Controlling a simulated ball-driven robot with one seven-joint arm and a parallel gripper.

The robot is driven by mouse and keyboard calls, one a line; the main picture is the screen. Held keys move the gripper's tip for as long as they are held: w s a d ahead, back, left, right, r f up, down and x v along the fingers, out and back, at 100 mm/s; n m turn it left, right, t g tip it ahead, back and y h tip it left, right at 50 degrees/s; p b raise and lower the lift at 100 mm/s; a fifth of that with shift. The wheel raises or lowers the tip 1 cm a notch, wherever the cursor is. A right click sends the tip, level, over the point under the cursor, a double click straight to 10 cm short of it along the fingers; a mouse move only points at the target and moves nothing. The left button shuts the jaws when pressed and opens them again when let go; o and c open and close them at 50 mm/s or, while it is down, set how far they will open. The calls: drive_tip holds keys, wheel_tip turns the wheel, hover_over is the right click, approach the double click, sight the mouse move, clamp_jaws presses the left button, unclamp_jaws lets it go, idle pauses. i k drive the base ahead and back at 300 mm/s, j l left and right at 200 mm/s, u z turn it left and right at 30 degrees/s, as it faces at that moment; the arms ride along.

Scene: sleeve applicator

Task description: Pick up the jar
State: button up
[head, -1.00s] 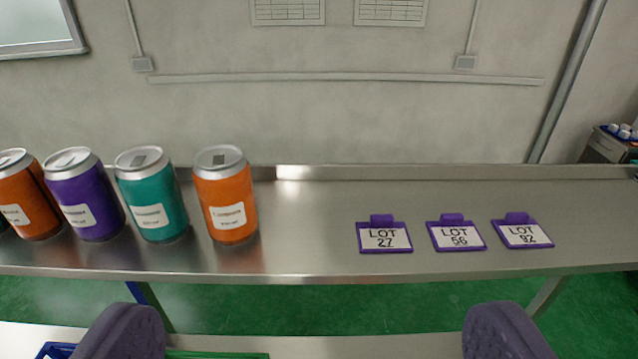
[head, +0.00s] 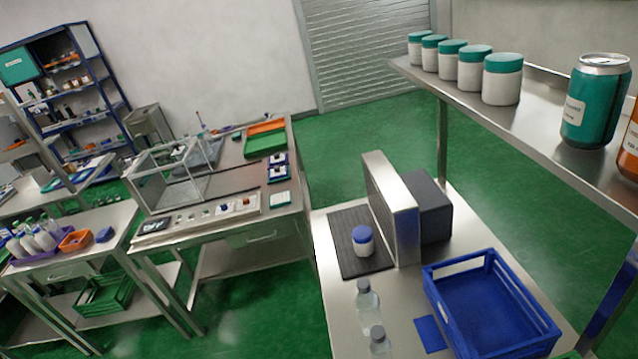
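A white jar with a blue lid (head: 363,243) stands upright on a dark ribbed mat (head: 347,225) on the lower steel table, left of an upright metal panel (head: 389,208). A row of several white jars with teal lids (head: 503,82) stands on the raised steel shelf at upper right. The frame does not show which of these the task means. My gripper is out of view.
Two clear bottles (head: 367,300) stand in front of the mat. A blue crate (head: 490,305) and a blue card (head: 430,334) are right of them. A teal can (head: 594,105) stands on the shelf. Green floor (head: 345,130) is open behind.

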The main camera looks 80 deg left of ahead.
sight(363, 238)
drive_tip(key=u, duration=1.7)
drive_tip(key=i+j+z, duration=0.1)
drive_tip(key=i+j, duration=0.6)
drive_tip(key=i, duration=0.2)
drive_tip(key=i+j+z, duration=0.1)
drive_tip(key=i+j, duration=0.65)
drive_tip(key=i, duration=0.15)
